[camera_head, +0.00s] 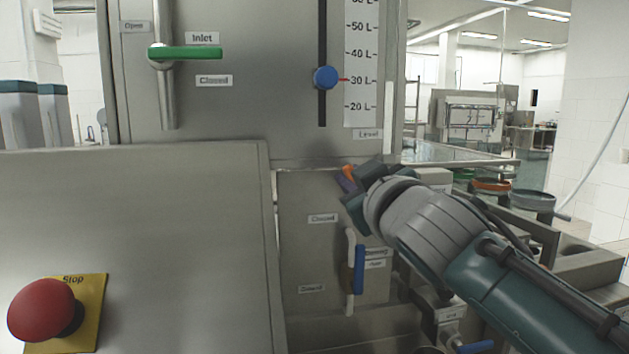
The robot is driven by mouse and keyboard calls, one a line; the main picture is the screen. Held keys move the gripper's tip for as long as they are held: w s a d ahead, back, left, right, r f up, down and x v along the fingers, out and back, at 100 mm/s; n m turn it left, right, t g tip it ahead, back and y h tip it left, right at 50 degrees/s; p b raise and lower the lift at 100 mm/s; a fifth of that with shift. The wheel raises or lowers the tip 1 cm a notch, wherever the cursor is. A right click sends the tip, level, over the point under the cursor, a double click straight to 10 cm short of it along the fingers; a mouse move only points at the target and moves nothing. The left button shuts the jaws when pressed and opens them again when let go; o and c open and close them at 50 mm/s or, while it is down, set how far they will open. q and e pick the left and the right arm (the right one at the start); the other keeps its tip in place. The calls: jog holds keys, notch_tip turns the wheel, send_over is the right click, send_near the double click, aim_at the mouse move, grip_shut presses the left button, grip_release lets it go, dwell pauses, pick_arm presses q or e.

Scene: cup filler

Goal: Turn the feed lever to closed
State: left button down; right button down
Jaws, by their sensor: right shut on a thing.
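My right gripper (350,178) is in front of the grey machine, at the top of its lower panel. It is shut on a small orange part (348,172), which looks like a lever handle. Most of this part is hidden by the gripper, so I cannot tell its angle or read a feed label by it. A "Closed" label (323,218) is on the panel just below the gripper. My left gripper is not in view.
A blue-handled lever (359,268) stands upright below my gripper. A green inlet lever (190,53) lies level at the upper left. A blue level knob (325,77) sits near 30 L. A red stop button (42,309) is at the lower left.

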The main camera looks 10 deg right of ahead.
jog(key=n, duration=0.1)
jog(key=a+f+n+b, duration=0.1)
jog(key=n, duration=0.1)
jog(key=shift+a+f+n, duration=0.2)
jog(key=shift+a+n, duration=0.05)
jog(key=shift+n, duration=0.15)
jog(key=n, duration=0.1)
jog(key=f+n+b, duration=0.1)
jog(key=shift+a+n+b, duration=0.3)
jog(key=shift+a, duration=0.05)
jog(key=n, duration=0.1)
jog(key=f+n+b, duration=0.1)
jog(key=n, duration=0.1)
jog(key=shift+a+f, duration=0.2)
jog(key=shift+a, duration=0.05)
jog(key=shift+f+n+b, duration=0.2)
jog(key=shift+f+n, duration=0.1)
jog(key=shift+n, duration=0.4)
jog(key=shift+f+n+b, duration=0.2)
jog(key=shift+f+n, duration=0.05)
jog(key=shift+n, duration=0.45)
jog(key=c, duration=0.8)
grip_release()
jog(key=shift+s, duration=0.2)
